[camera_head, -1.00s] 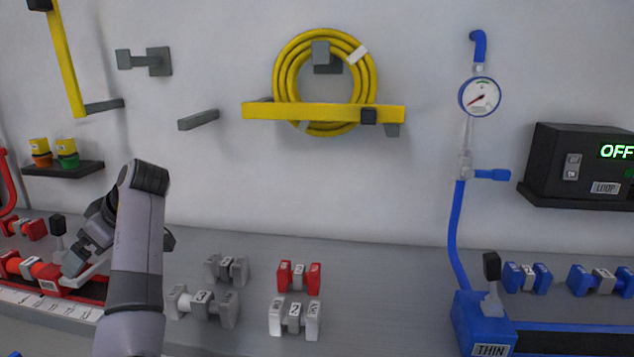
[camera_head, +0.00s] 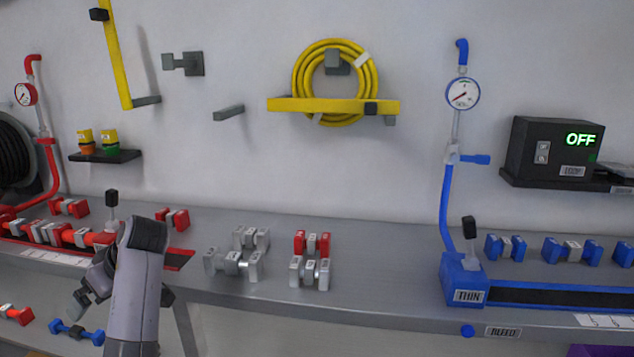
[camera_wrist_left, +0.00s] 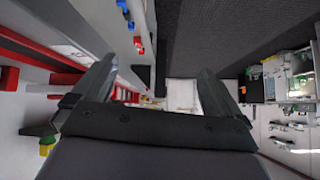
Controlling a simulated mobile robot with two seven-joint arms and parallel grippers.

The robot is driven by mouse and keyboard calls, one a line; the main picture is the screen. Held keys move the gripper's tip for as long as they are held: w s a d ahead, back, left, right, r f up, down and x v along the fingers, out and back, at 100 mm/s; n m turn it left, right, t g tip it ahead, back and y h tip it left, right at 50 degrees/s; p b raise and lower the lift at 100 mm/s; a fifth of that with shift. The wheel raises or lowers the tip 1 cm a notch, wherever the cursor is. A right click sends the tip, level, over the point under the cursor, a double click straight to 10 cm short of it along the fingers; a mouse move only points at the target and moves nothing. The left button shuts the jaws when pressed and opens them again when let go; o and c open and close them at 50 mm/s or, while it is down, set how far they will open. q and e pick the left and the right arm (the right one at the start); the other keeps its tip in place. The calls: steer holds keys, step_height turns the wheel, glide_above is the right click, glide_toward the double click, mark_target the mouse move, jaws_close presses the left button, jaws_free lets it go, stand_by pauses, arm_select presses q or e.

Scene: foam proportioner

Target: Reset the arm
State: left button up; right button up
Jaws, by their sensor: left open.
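My left arm (camera_head: 140,275) rises from the bottom left of the head view, in front of the grey bench. Its left gripper (camera_head: 70,308) points down and left, below the bench's front edge and the red rail. In the left wrist view the two dark fingers (camera_wrist_left: 155,90) stand wide apart with nothing between them. The gripper is open, empty and apart from the bench parts. My right gripper is not in either view.
The grey bench (camera_head: 370,270) carries red parts (camera_head: 75,235) at left, grey and red blocks mid-bench, and a blue THIN unit (camera_head: 463,280) at right. A yellow hose (camera_head: 303,75) hangs on the wall. Red and blue pieces (camera_head: 75,331) lie below the bench at left.

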arm_select(q)
steer(key=s+d+f+m+t+h, duration=0.1)
steer(key=s+d+f+m, duration=0.25)
steer(key=s+f, duration=0.3)
steer(key=s+d+f+m+t+h, duration=0.2)
steer(key=s+d+f+m, duration=0.1)
steer(key=s+f+m, duration=0.4)
steer(key=s+d+f+m+h, duration=0.2)
steer(key=s+d+m+h, duration=0.1)
steer(key=s+d, duration=0.5)
steer(key=s+d+f+m+h, duration=0.2)
steer(key=s+d+m+h, duration=0.15)
steer(key=s+d, duration=0.4)
steer(key=w+t+p, duration=0.1)
steer(key=t+p, duration=0.1)
steer(key=w+f+t+h+p, duration=0.1)
steer(key=w+t+p, duration=0.1)
steer(key=p, duration=0.1)
steer(key=w+d+t+p, duration=0.1)
steer(key=w+t+p, duration=0.1)
steer(key=shift+w+d+f+h+p, duration=0.1)
steer(key=shift+f+h+p, duration=0.15)
steer(key=shift+p, duration=0.15)
